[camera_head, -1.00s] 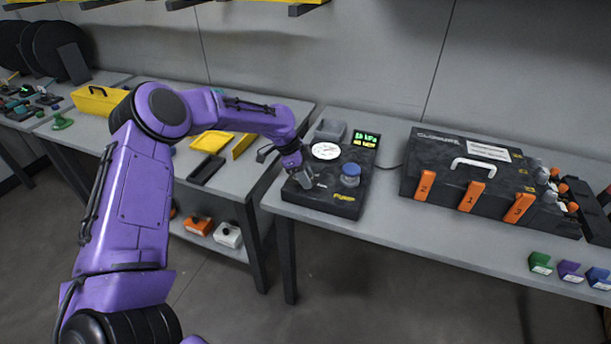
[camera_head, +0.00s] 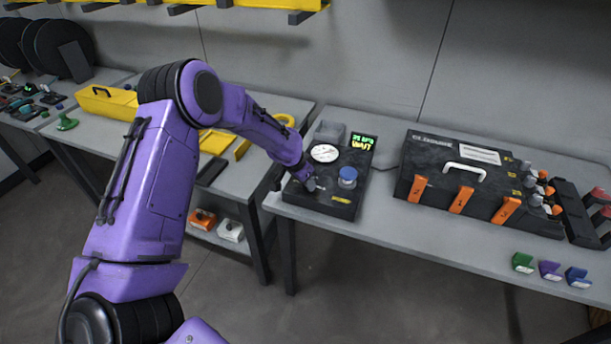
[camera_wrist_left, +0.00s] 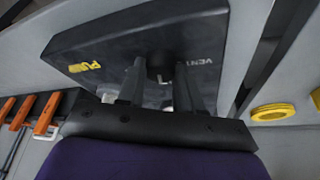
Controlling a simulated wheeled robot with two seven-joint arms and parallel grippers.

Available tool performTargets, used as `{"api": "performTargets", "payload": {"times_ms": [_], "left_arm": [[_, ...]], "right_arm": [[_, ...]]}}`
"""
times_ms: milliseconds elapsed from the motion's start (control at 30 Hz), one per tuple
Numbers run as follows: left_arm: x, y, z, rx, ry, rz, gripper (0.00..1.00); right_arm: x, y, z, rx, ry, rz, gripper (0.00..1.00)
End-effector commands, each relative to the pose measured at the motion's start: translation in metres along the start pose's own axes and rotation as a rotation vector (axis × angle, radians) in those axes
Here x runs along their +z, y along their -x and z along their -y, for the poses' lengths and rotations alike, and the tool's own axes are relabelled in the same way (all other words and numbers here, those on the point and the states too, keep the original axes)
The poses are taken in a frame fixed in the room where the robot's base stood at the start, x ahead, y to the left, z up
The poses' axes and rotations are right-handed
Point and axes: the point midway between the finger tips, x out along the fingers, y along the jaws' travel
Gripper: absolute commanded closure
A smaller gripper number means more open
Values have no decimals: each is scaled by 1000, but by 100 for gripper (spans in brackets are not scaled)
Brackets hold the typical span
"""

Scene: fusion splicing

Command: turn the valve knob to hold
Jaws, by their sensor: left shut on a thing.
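The valve knob (camera_wrist_left: 160,66) is a dark shape between the fingers of my left gripper in the left wrist view; the gripper hides most of it. It sits on a black box (camera_head: 328,205) with a white round gauge (camera_head: 324,153), a lit display (camera_head: 362,141) and a blue-topped round part (camera_head: 348,176). My left gripper (camera_head: 311,185), also in the left wrist view (camera_wrist_left: 160,85), is shut on the knob at the box's left side. A "VENT" label (camera_wrist_left: 198,62) and a partly covered yellow label (camera_wrist_left: 85,67) show beside the fingers. The knob's pointing direction is hidden. My right gripper is out of view.
A large dark case (camera_head: 440,172) with orange latches stands right of the box. Small green, purple and blue blocks (camera_head: 550,270) lie near the front edge. The table (camera_head: 400,230) is bare in front of the case. A yellow ring (camera_wrist_left: 272,112) lies on the left table.

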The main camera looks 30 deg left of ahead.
Motion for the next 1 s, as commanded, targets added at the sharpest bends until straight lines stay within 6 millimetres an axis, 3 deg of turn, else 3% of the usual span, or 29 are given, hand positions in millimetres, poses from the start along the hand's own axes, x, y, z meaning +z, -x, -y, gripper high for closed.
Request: {"api": "performTargets", "payload": {"times_ms": [433,967,1000], "left_arm": [[2,-1,-3,-73,181,5,95],[2,-2,-3,-81,202,4,95],[2,-2,-3,-81,202,4,58]], "right_arm": [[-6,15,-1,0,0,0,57],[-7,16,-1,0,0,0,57],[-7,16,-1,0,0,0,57]]}}
